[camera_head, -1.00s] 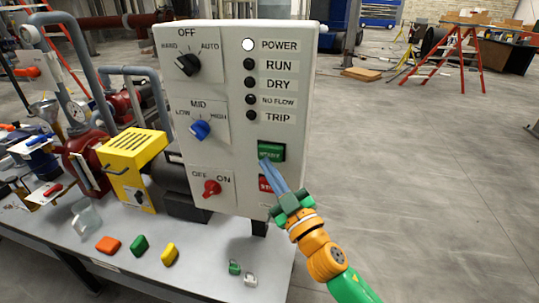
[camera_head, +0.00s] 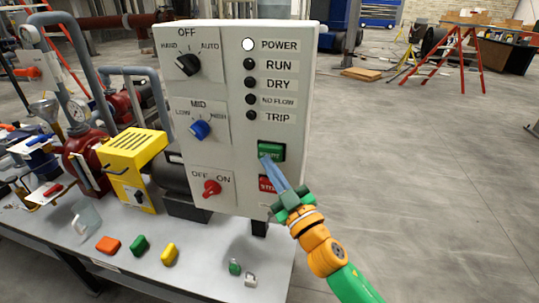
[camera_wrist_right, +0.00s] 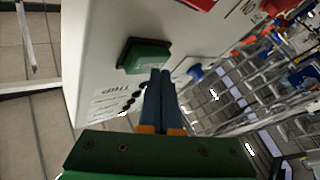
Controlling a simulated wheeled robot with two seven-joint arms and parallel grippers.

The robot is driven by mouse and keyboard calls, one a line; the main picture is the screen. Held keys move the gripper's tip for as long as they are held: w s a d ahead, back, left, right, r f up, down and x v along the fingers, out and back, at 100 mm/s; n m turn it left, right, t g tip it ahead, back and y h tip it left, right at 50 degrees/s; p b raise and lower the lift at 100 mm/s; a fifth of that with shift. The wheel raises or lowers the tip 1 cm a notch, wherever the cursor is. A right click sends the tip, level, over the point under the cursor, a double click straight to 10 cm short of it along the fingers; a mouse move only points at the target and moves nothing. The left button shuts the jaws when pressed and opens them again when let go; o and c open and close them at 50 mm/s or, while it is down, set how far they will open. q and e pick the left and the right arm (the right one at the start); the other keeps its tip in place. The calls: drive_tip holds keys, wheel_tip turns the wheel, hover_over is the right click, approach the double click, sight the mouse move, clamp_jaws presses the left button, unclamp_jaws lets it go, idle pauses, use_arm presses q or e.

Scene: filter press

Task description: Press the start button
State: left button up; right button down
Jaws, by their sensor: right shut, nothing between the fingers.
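The green start button (camera_head: 270,151) sits on the right part of the white control panel (camera_head: 236,60), above the red stop button (camera_head: 266,184). It also shows in the right wrist view (camera_wrist_right: 147,56). My right gripper (camera_head: 265,159) is shut and empty, its blue fingertips at the lower left edge of the start button. In the right wrist view the closed fingertips (camera_wrist_right: 160,74) overlap the button's edge; whether they touch it I cannot tell. The button label is partly covered by the fingers. My left gripper is not in view.
The panel has an OFF/HAND/AUTO knob (camera_head: 188,64), a blue knob (camera_head: 200,130) and a red knob (camera_head: 211,188). The white POWER lamp (camera_head: 248,44) is bright; the lamps below it are dark. Padlocks and coloured pieces lie on the table (camera_head: 200,268). Open floor lies right.

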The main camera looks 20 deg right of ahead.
drive_tip(key=shift+w+d+r, duration=0.1)
drive_tip(key=shift+w+d, duration=0.3)
drive_tip(key=shift+w, duration=0.1)
idle(0.9)
drive_tip(key=shift+a, duration=0.1)
drive_tip(key=shift+s+a, duration=0.5)
drive_tip(key=shift+s, duration=0.25)
drive_tip(key=shift+s, duration=0.1)
drive_tip(key=s+a, duration=0.1)
drive_tip(key=s, duration=0.1)
drive_tip(key=s+a, duration=0.1)
drive_tip(key=s, duration=0.1)
drive_tip(key=shift+a+p, duration=0.3)
drive_tip(key=shift+a, duration=0.1)
idle(0.5)
